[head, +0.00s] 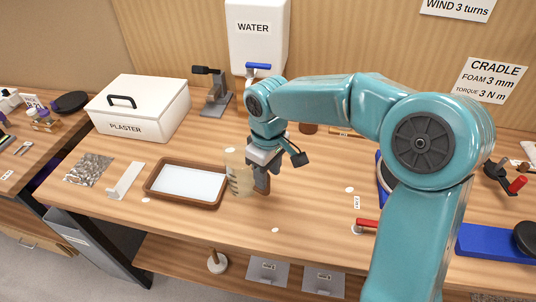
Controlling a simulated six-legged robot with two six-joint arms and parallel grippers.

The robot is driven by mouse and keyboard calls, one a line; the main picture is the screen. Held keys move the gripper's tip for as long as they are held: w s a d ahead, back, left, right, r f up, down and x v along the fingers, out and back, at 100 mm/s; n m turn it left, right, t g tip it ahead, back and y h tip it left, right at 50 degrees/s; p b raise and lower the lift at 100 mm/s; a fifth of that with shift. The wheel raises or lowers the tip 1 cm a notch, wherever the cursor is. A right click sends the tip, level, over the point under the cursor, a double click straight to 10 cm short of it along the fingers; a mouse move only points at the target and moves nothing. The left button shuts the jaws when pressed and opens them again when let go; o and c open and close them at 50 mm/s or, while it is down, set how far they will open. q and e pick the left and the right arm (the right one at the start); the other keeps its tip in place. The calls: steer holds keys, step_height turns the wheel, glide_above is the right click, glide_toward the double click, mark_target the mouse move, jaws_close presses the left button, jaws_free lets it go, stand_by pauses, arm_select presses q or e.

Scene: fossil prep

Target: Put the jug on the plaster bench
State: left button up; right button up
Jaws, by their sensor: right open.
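The jug (238,178) looks like a small, pale beige, translucent vessel with marks on its side. It stands upright on the wooden bench with the plaster box, just right of the brown-rimmed tray. My right gripper (260,180) points down at the jug's right side, its jaws open, and partly hides it. I cannot tell whether a finger touches the jug. The plaster bench (310,215) is the long wooden top under both. My left gripper is not in view.
The brown tray (150,190) with a pale inside lies left of the jug. A white PLASTER box (150,103) stands behind it. A WATER tank (256,45) with a blue tap hangs at the back. A red-handled item (367,224) is at right. The front middle is fairly clear.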

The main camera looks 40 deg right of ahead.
step_height(320, 180, up, 9)
steer(key=shift+s+r, duration=0.2)
steer(key=shift+r, duration=0.35)
steer(key=shift+w, duration=0.1)
steer(key=shift+a, duration=0.1)
